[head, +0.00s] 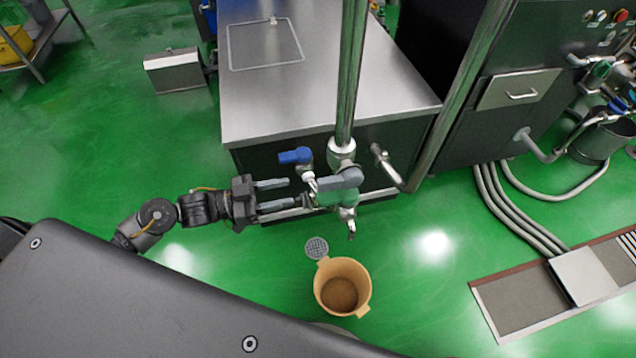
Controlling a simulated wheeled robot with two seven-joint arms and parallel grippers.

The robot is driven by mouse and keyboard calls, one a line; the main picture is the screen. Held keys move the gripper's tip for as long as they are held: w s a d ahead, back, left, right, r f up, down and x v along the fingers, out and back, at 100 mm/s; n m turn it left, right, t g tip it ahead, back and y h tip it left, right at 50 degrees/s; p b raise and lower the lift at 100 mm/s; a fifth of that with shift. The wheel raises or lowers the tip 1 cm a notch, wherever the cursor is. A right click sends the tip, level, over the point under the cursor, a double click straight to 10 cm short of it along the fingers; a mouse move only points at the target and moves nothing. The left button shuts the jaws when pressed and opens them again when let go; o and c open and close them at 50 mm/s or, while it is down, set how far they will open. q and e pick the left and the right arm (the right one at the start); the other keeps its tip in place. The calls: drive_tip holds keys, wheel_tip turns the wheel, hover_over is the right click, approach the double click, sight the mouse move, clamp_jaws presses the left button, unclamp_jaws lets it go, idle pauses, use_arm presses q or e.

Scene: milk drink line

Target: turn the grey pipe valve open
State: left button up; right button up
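The grey pipe valve (340,182) has a grey handle lying across a greenish valve body (336,197) at the lower end of a vertical steel pipe (350,80). My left gripper (293,192) comes in from the left, its two fingers parallel and apart, with nothing visible between them. Its fingertips are close to the left side of the valve. I cannot tell whether they touch it. The handle's left end is partly hard to make out among the fittings. My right gripper is not in view.
A blue-handled valve (297,156) sits just above and left of the grey one. A steel-topped cabinet (310,90) stands behind. An orange bucket (342,288) and a round drain grate (317,248) are on the green floor below.

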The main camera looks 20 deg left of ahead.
sight(318, 186)
use_arm(q)
drive_tip(key=p+x, duration=0.1)
drive_tip(key=x, duration=0.8)
drive_tip(key=shift+w+d, duration=0.1)
drive_tip(key=shift+d, duration=0.05)
clamp_jaws()
